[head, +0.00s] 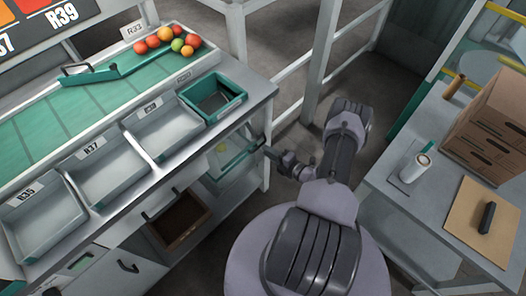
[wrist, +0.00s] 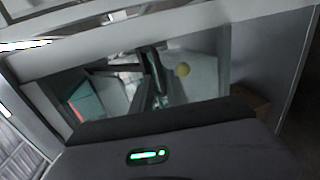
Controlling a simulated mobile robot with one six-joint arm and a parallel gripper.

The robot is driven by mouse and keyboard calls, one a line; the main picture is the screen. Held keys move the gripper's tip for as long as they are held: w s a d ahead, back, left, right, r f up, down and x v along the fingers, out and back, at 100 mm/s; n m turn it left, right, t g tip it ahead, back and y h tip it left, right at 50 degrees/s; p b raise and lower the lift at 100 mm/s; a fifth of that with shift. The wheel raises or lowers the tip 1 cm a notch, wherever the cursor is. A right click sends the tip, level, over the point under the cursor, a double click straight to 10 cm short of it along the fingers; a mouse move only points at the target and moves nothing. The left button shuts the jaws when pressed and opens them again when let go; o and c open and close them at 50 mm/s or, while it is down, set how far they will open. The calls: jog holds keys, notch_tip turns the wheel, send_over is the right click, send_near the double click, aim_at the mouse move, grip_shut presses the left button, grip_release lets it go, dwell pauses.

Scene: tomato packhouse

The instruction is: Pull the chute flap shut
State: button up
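The chute flap appears to be the pale panel with a green edge (head: 240,161) under the right end of the sorting bench, standing out at a slant.
The bench (head: 262,92) carries grey trays (head: 110,170), a green crate (head: 213,97) and a green belt (head: 120,82) with several tomatoes (head: 177,44). An open brown drawer or box (head: 180,220) is below. A side table (head: 415,195) with cartons (head: 490,125) stands right. Floor shows between.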

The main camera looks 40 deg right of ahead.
jog(key=shift+x, duration=1.6)
grip_shut()
jog(key=shift+a, duration=0.1)
